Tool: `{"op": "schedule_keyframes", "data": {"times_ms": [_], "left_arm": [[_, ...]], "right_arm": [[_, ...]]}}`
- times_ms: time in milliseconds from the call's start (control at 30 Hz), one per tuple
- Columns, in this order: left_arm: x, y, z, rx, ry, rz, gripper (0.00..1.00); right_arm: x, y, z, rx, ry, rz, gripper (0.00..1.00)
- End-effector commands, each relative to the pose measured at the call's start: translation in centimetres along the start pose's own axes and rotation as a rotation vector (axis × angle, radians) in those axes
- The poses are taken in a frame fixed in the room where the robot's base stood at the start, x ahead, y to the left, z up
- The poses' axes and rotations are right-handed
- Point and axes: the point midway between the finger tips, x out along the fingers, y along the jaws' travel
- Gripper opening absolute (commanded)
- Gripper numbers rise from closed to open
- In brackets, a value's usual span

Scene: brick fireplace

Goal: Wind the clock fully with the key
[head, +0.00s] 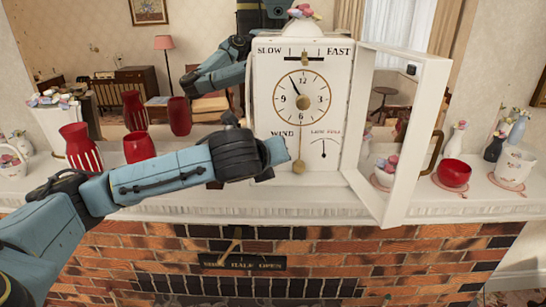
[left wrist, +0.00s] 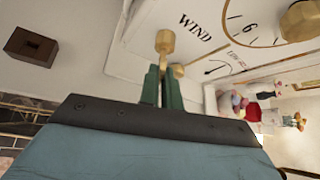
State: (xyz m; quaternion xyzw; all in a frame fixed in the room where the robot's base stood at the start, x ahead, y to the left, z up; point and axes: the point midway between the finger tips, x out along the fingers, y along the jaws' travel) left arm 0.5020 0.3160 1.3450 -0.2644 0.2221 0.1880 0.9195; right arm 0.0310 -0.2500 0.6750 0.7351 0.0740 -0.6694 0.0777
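The white clock (head: 268,168) stands upright on the mantel, its glazed door (head: 404,222) swung open to the right. Its dial, the word WIND and the LOW-FULL gauge (head: 323,149) face me; the gauge needle points roughly straight up. My left gripper is at the clock's lower front; in the left wrist view its green fingers (left wrist: 163,88) are closed about the stem of the brass key (left wrist: 165,43). A round brass piece (left wrist: 178,71) shows beside the fingers. I cannot tell whether the key sits in the clock. My right gripper is out of view.
Red vases (head: 139,147) stand left behind my arm. A small brown box (left wrist: 33,47) lies on the mantel. Right of the open door are a red bowl (head: 454,174) and a white pot (head: 512,166). A mirror behind reflects the room and my body.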

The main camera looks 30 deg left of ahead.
Motion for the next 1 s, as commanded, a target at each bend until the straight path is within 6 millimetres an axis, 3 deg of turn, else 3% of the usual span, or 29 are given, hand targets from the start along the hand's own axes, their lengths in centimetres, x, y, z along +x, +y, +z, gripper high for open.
{"op": "schedule_keyframes", "data": {"times_ms": [367, 733, 1000], "left_arm": [[0.24, -0.28, -0.14, 0.312, 0.011, 0.220, 0.00], [0.25, -0.29, -0.15, 0.362, 0.012, 0.255, 0.00], [0.37, -0.65, -0.18, 0.641, 0.016, 0.446, 0.00]], "right_arm": [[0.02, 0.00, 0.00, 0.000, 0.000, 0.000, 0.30], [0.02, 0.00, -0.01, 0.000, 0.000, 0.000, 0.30], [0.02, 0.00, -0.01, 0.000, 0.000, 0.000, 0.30]]}}
